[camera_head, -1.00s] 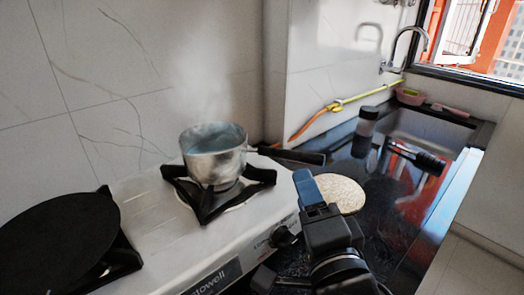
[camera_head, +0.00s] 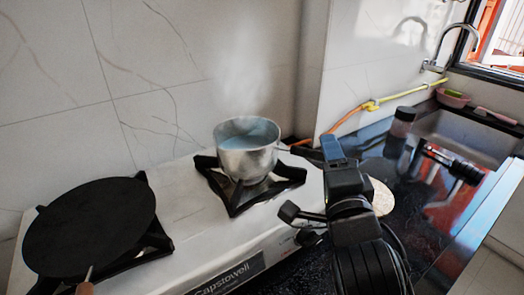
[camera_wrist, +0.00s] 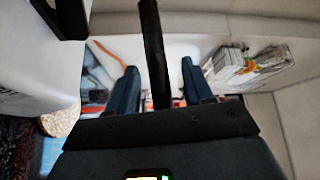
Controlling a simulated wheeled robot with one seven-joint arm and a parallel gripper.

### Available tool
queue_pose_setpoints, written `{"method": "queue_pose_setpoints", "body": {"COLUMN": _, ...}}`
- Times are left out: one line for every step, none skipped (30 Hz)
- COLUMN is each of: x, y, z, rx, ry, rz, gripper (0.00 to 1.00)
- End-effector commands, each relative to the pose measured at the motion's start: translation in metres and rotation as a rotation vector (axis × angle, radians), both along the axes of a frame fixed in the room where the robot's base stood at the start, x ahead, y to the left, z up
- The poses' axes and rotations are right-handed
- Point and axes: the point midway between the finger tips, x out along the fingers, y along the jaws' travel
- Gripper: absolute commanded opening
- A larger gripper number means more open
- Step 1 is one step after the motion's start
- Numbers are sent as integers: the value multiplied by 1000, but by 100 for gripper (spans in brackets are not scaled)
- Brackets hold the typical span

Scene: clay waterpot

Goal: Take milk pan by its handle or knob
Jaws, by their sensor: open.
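The milk pan (camera_head: 246,158) is a grey metal pot with pale, steaming liquid, standing upright on the right burner. Its dark handle (camera_head: 299,151) points right, and its far part is hidden behind my gripper (camera_head: 332,148). In the wrist view the handle (camera_wrist: 153,45) is a black bar running between the two blue fingers of my gripper (camera_wrist: 158,78). The fingers are open, with a gap on each side of the bar. I see no contact between fingers and handle.
A black flat pan (camera_head: 92,225) sits on the left burner of the white stove (camera_head: 195,232). A round pale board (camera_head: 381,198) lies right of the stove, partly behind my arm. A dark bottle (camera_head: 399,130) and the sink (camera_head: 460,135) are farther right. A tiled wall stands behind.

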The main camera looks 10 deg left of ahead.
Motion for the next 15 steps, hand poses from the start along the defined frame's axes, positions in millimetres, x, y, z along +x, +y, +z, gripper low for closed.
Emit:
{"method": "queue_pose_setpoints", "body": {"x": 0, "y": 0, "z": 0, "rx": 0, "ry": 0, "rz": 0, "gripper": 51}}
{"method": "queue_pose_setpoints", "body": {"x": 0, "y": 0, "z": 0, "rx": 0, "ry": 0, "rz": 0, "gripper": 51}}
{"method": "queue_pose_setpoints", "body": {"x": 0, "y": 0, "z": 0, "rx": 0, "ry": 0, "rz": 0, "gripper": 48}}
{"method": "queue_pose_setpoints", "body": {"x": 0, "y": 0, "z": 0, "rx": 0, "ry": 0, "rz": 0, "gripper": 45}}
{"method": "queue_pose_setpoints", "body": {"x": 0, "y": 0, "z": 0, "rx": 0, "ry": 0, "rz": 0, "gripper": 42}}
{"method": "queue_pose_setpoints", "body": {"x": 0, "y": 0, "z": 0, "rx": 0, "ry": 0, "rz": 0, "gripper": 39}}
{"method": "queue_pose_setpoints", "body": {"x": 0, "y": 0, "z": 0, "rx": 0, "ry": 0, "rz": 0, "gripper": 36}}
{"method": "queue_pose_setpoints", "body": {"x": 0, "y": 0, "z": 0, "rx": 0, "ry": 0, "rz": 0, "gripper": 33}}
{"method": "queue_pose_setpoints", "body": {"x": 0, "y": 0, "z": 0, "rx": 0, "ry": 0, "rz": 0, "gripper": 29}}
{"method": "queue_pose_setpoints", "body": {"x": 0, "y": 0, "z": 0, "rx": 0, "ry": 0, "rz": 0, "gripper": 26}}
{"method": "queue_pose_setpoints", "body": {"x": 0, "y": 0, "z": 0, "rx": 0, "ry": 0, "rz": 0, "gripper": 23}}
{"method": "queue_pose_setpoints", "body": {"x": 0, "y": 0, "z": 0, "rx": 0, "ry": 0, "rz": 0, "gripper": 19}}
{"method": "queue_pose_setpoints", "body": {"x": 0, "y": 0, "z": 0, "rx": 0, "ry": 0, "rz": 0, "gripper": 17}}
{"method": "queue_pose_setpoints", "body": {"x": 0, "y": 0, "z": 0, "rx": 0, "ry": 0, "rz": 0, "gripper": 14}}
{"method": "queue_pose_setpoints", "body": {"x": 0, "y": 0, "z": 0, "rx": 0, "ry": 0, "rz": 0, "gripper": 10}}
